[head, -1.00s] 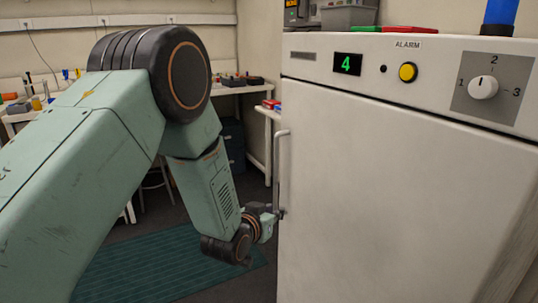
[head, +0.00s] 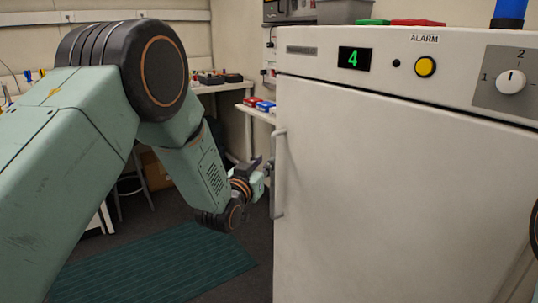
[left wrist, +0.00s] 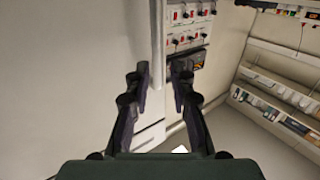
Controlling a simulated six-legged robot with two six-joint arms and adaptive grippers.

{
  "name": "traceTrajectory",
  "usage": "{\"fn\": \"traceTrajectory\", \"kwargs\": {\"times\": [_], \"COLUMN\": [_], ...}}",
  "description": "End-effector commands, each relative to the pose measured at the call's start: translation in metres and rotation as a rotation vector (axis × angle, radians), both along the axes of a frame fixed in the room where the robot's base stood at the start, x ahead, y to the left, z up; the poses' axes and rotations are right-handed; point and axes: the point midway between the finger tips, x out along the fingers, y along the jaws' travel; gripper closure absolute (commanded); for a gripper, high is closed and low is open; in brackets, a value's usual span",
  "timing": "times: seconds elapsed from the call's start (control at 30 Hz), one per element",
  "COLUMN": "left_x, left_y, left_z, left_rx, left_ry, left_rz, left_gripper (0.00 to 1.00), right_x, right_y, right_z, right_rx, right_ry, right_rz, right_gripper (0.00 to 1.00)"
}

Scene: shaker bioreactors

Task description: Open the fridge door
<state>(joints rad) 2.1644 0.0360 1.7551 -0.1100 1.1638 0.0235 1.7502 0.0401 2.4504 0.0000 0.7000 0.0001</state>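The white fridge door (head: 400,195) looks shut, flush under the panel with a green "4". Its pale vertical handle (head: 279,172) is on the door's left edge. My left gripper (head: 268,166) is just left of the handle, around its middle height. In the left wrist view, the two dark fingers of the left gripper (left wrist: 160,72) are apart, with the white fridge front to their left and a pale vertical strip between them. I cannot tell whether the fingers touch the handle. My right gripper is not in view.
The panel has a yellow alarm button (head: 425,67) and a white dial (head: 510,82). Boxes and a blue-topped item stand on the fridge. A bench (head: 215,87) is behind at left. A green mat (head: 160,268) lies on open floor left of the fridge.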

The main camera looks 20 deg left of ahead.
Motion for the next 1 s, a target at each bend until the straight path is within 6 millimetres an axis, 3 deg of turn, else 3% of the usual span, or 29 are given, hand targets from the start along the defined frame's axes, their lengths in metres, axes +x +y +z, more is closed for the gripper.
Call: {"fn": "traceTrajectory", "kwargs": {"times": [0.43, 0.9, 1.0], "left_x": [0.055, 0.064, 0.064], "left_y": [-0.004, -0.002, -0.002], "left_z": [-0.002, 0.000, 0.000], "left_rx": [0.000, 0.000, 0.000], "left_ry": [0.001, 0.002, 0.002], "left_rz": [-0.003, -0.002, -0.002], "left_gripper": [0.77, 0.77, 0.85], "right_x": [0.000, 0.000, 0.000], "right_y": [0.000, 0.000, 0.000], "right_z": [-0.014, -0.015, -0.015], "right_rx": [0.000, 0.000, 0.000], "right_ry": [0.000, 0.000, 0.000], "right_rz": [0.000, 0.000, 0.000], "right_gripper": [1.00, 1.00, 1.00]}}
